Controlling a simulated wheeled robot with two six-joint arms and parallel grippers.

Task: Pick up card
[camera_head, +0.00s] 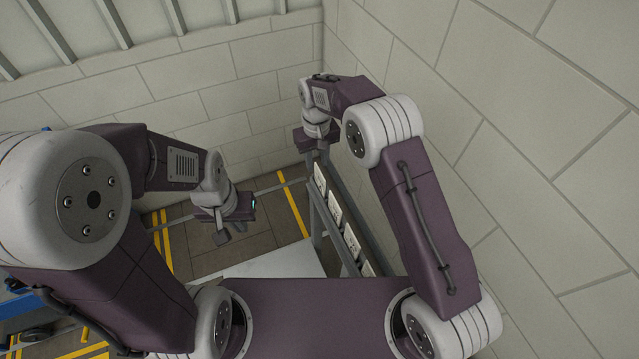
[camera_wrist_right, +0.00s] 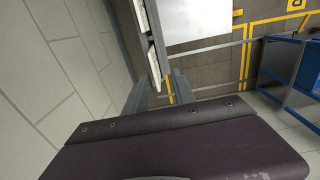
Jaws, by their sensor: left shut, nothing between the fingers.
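Several white cards with small dark print stand in a row along a narrow grey rack (camera_head: 335,228); one card (camera_head: 335,209) is near the middle of the row. In the right wrist view, pale card edges (camera_wrist_right: 156,62) show along the rack. My right gripper (camera_wrist_right: 160,92) is open, its two grey fingers apart near the rack's end, with nothing seen held. In the head view it is at the far end of the rack, its fingertips mostly hidden. My left gripper (camera_head: 223,236) is shut and empty, left of the rack and apart from the cards.
A white tabletop (camera_head: 265,262) lies left of the rack. A pale block wall (camera_head: 510,120) rises close on the right. Blue-framed equipment (camera_wrist_right: 285,75) stands on the floor at the right of the wrist view. Yellow lines mark the floor.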

